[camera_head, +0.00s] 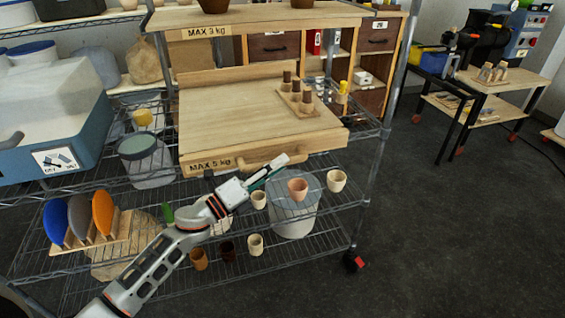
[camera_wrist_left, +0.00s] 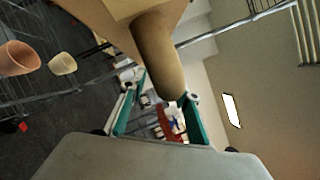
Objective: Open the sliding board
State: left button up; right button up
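The sliding board (camera_head: 225,120) is a light wooden panel on the wire shelf, its front edge marked "MAX 5 kg". A rounded wooden handle (camera_head: 258,163) runs along its front edge. My left gripper (camera_head: 283,163) is at the right part of this handle, reaching up from below left. In the left wrist view the handle (camera_wrist_left: 157,55) extends toward the space between the green-padded fingers of my left gripper (camera_wrist_left: 160,112). The fingers are apart; I cannot tell whether they touch the handle. My right gripper is not in view.
A small block with brown pegs (camera_head: 297,97) stands on the board. Several small cups, including a pink one (camera_head: 297,188), show below it. A "MAX 3 kg" shelf (camera_head: 250,17) is above. The floor (camera_head: 450,220) at right is open.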

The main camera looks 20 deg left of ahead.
pick_arm(q)
jog(key=shift+x, duration=0.95)
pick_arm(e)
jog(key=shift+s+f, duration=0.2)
pick_arm(q)
grip_shut()
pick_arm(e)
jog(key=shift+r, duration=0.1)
pick_arm(q)
jog(key=shift+s+f, duration=0.1)
